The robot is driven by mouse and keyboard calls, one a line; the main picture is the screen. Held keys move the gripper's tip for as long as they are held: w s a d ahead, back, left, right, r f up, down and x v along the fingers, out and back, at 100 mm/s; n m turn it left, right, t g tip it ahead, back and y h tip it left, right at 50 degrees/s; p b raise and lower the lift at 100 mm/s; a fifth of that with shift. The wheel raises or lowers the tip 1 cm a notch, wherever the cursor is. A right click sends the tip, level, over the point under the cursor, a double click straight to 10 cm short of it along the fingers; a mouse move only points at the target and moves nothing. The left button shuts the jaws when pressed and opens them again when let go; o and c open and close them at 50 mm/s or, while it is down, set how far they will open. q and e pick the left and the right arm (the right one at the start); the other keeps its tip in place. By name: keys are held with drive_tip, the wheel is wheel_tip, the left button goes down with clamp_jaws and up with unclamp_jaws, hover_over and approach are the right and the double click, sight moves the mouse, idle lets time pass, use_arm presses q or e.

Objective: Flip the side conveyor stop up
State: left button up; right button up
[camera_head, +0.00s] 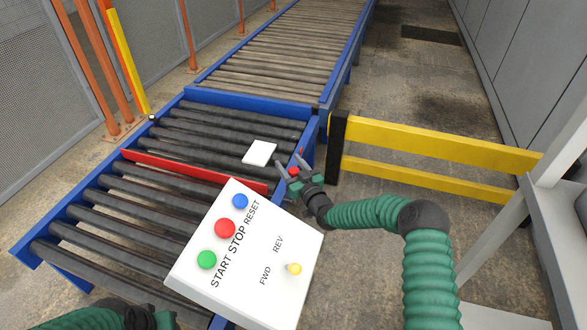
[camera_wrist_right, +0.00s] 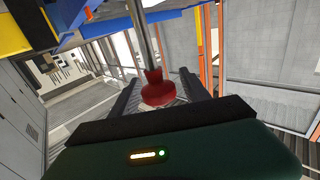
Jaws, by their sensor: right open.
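The side conveyor stop shows as a long red bar (camera_head: 190,170) lying across the dark rollers. A red knob (camera_wrist_right: 158,90) on a grey rod shows in the right wrist view, between my right gripper's two dark fingers; I cannot tell whether they touch it. My right gripper (camera_head: 289,160) is open at the conveyor's right blue rail, near the right end of the red bar, with a small red part at its fingers. My left gripper (camera_head: 150,318) is only partly in view at the bottom edge, and its fingers are not clear.
A white board (camera_head: 259,153) lies on the rollers beyond the red bar. A white control panel (camera_head: 245,265) with coloured buttons stands close in front of the right gripper. A yellow barrier (camera_head: 440,150) is to the right. Another roller conveyor (camera_head: 285,50) extends behind.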

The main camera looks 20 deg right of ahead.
drive_tip(key=s+d+p, duration=0.3)
drive_tip(key=s+p, duration=0.3)
drive_tip(key=s, duration=1)
drive_tip(key=shift+s, duration=0.2)
drive_tip(key=shift+d+f, duration=0.1)
